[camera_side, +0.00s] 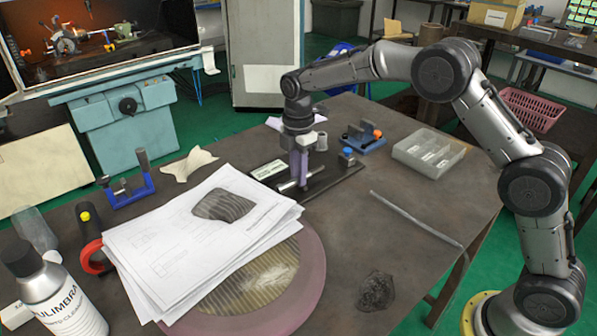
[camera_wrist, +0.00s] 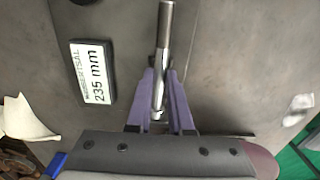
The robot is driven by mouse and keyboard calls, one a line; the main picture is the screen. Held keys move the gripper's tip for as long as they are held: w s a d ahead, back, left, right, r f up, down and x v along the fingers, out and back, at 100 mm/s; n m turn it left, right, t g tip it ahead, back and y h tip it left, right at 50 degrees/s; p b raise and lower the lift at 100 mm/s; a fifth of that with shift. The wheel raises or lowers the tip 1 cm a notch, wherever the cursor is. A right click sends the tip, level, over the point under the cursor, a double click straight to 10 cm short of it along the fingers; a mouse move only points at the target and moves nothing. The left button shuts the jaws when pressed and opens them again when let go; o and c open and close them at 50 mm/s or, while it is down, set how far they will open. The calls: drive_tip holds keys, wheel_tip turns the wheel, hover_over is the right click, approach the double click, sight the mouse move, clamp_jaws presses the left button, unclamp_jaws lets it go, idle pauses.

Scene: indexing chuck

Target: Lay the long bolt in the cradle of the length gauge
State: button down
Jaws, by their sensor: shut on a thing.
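My gripper (camera_side: 299,180) has purple fingers and points down over the middle of the table. It is shut on a long silver bolt (camera_wrist: 165,28), which runs between the fingers in the wrist view and sticks out beyond them. In the side view the bolt (camera_side: 287,186) lies roughly level, low over a dark plate (camera_side: 335,182); I cannot tell whether it touches it. A white label reading 235 mm (camera_wrist: 91,72) sits left of the bolt in the wrist view; it also shows in the side view (camera_side: 268,169). I cannot clearly identify the gauge's cradle.
A blue stand with uprights (camera_side: 130,192) is at the left, beside a cream cloth (camera_side: 190,164). Papers (camera_side: 165,235) cover a round disc (camera_side: 300,300). A thin rod (camera_side: 415,218) lies right.

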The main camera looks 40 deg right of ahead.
drive_tip(key=shift+f, duration=0.35)
drive_tip(key=c, duration=0.7)
unclamp_jaws()
drive_tip(key=shift+c, duration=0.2)
wheel_tip(320, 180, up, 14)
drive_tip(key=shift+f, duration=0.1)
